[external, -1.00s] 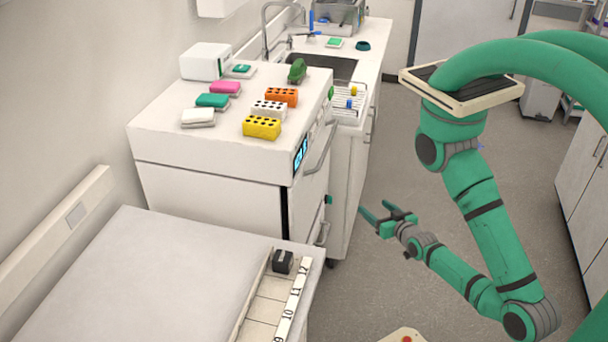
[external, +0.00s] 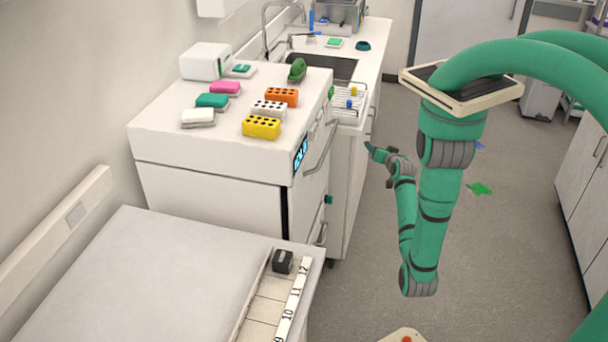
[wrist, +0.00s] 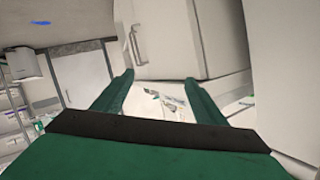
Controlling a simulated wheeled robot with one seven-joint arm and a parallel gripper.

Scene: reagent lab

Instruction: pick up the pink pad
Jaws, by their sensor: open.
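The pink pad (external: 226,88) lies on the white bench top in the external view, between the white box and the teal pad (external: 212,101). My gripper (external: 378,153) is well to the right of the bench and lower than its top, beside the cabinet front, far from the pink pad. In the wrist view my gripper's two green fingers (wrist: 160,95) are spread apart with nothing held between them. The pink pad cannot be made out in the wrist view.
A white pad (external: 198,118) and yellow (external: 262,127), white (external: 269,109) and orange (external: 282,97) racks share the bench top. A green object (external: 297,71) stands at its back edge. The sink (external: 320,66) is behind. A door handle (external: 322,148) sticks out at the front.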

